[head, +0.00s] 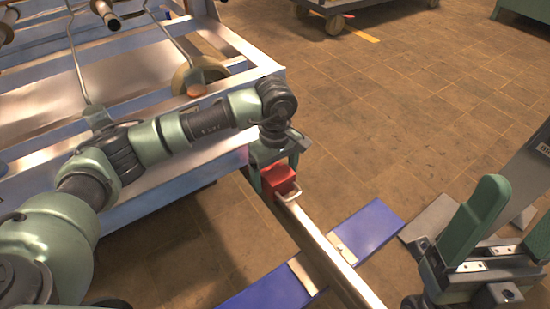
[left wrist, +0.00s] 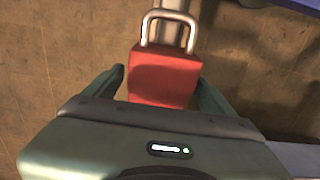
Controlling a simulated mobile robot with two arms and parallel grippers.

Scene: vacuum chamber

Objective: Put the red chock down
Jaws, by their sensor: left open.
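In the left wrist view the gripper (left wrist: 162,78) shows both fingers apart. My right gripper (head: 515,205) is open and empty at the lower right.
The metal rail (head: 325,250) runs toward the bottom of the head view, crossing a blue strip (head: 368,228) on the floor. The metal frame (head: 225,155) fills the left side. A wheeled cart (head: 345,8) stands at the back. The tiled floor (head: 390,110) is clear between.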

